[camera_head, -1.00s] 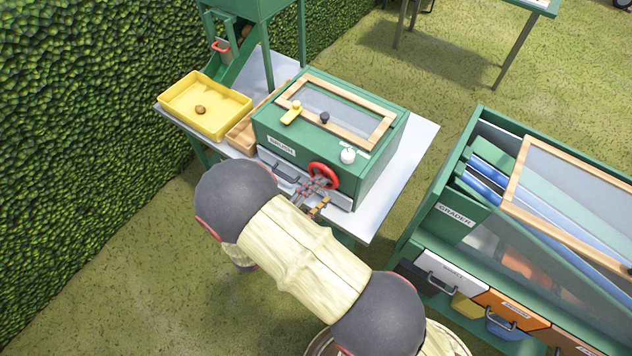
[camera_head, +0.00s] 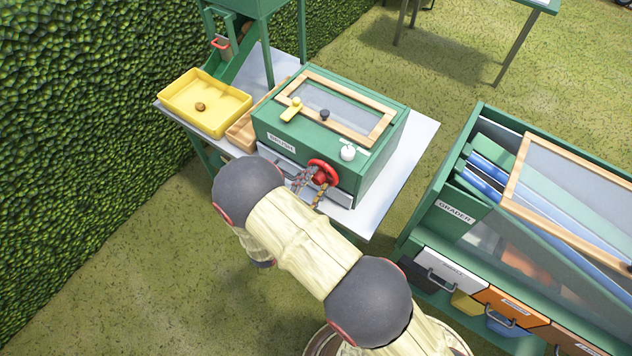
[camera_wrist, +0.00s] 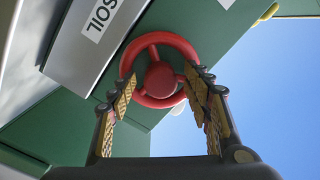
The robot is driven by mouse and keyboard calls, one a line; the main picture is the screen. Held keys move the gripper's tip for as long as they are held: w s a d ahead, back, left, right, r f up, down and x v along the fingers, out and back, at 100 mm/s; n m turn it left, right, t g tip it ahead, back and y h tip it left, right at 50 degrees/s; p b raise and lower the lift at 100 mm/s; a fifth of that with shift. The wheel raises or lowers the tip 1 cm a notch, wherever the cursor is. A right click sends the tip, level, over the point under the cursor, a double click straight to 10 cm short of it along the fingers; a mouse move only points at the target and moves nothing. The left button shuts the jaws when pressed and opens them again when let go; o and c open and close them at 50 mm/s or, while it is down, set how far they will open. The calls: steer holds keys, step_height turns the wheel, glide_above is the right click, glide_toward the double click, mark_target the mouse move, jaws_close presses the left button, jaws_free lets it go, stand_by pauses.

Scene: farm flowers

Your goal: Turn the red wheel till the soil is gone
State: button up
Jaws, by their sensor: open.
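The red wheel (camera_head: 322,173) is on the front of the green box labelled BRUSH (camera_head: 282,143). It also shows in the wrist view (camera_wrist: 160,72), with a round hub and spokes. My gripper (camera_head: 309,185) is at the wheel, with one finger on each side of the lower rim. In the wrist view my gripper (camera_wrist: 158,84) is open, its yellow-padded fingers spread about the wheel. Whether the fingers touch the rim I cannot tell. A drawer marked SOIL (camera_wrist: 90,32) is beside the wheel. No soil can be made out through the box's framed window (camera_head: 345,108).
A white knob (camera_head: 348,153) and a yellow lever (camera_head: 291,110) are on the box. The GRADER unit (camera_head: 470,200) stands to the right, with grass between.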

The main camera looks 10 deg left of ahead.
steer(key=c, duration=0.3)
steer(key=c, duration=0.9)
